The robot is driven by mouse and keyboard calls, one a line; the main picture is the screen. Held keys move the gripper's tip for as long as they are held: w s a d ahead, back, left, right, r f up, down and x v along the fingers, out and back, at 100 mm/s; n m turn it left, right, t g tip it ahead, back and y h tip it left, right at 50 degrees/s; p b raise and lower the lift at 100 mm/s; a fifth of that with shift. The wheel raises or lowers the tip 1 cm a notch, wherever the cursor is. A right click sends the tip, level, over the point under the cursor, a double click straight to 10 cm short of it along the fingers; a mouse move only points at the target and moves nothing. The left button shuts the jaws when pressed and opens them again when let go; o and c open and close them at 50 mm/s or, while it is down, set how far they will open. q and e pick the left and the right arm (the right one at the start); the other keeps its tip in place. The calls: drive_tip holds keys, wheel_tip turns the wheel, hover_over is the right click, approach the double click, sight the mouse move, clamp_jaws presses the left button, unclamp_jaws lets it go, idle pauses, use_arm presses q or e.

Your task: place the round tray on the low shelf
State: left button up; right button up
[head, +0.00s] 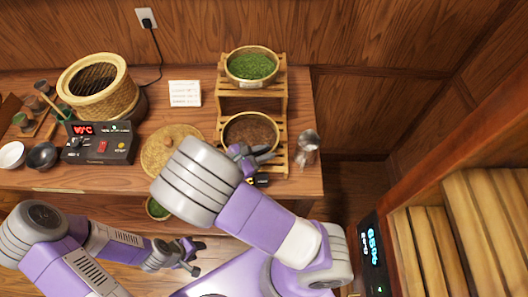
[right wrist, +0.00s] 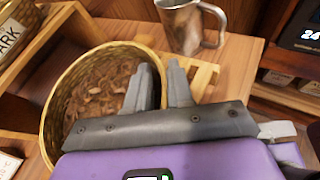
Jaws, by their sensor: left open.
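The round tray (head: 250,117), a woven basket with brown leaves, is at the lower tier of the wooden stand, the low shelf (head: 281,160). In the right wrist view the tray (right wrist: 58,92) fills the left side, and slats (right wrist: 205,77) show beside it. My right gripper (right wrist: 166,72) has one finger inside the tray's rim and one outside, with little gap; it looks shut on the rim. It also shows in the head view (head: 258,158). Whether the tray rests fully on the slats is hidden. My left gripper (head: 188,262) is open and empty in front of the table.
A basket of green leaves (head: 252,66) is on the upper tier. A metal pitcher (head: 307,149) stands close right of the stand. A round woven mat (head: 160,160), a control box (head: 98,146) and a steamer (head: 96,88) are to the left. A lit cabinet (head: 372,245) is at right.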

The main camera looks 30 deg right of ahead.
drive_tip(key=shift+o, duration=0.8)
drive_tip(key=shift+a+r, duration=0.15)
drive_tip(key=w+p+v, duration=0.1)
drive_tip(key=p+v, duration=0.1)
drive_tip(key=v, duration=0.9)
drive_tip(key=shift+s+a, duration=0.35)
drive_tip(key=shift+s, duration=0.15)
drive_tip(key=b+x, duration=0.2)
drive_tip(key=x, duration=1)
drive_tip(key=shift+s, duration=0.1)
drive_tip(key=shift+r+p, duration=0.7)
drive_tip(key=shift+r, duration=1.25)
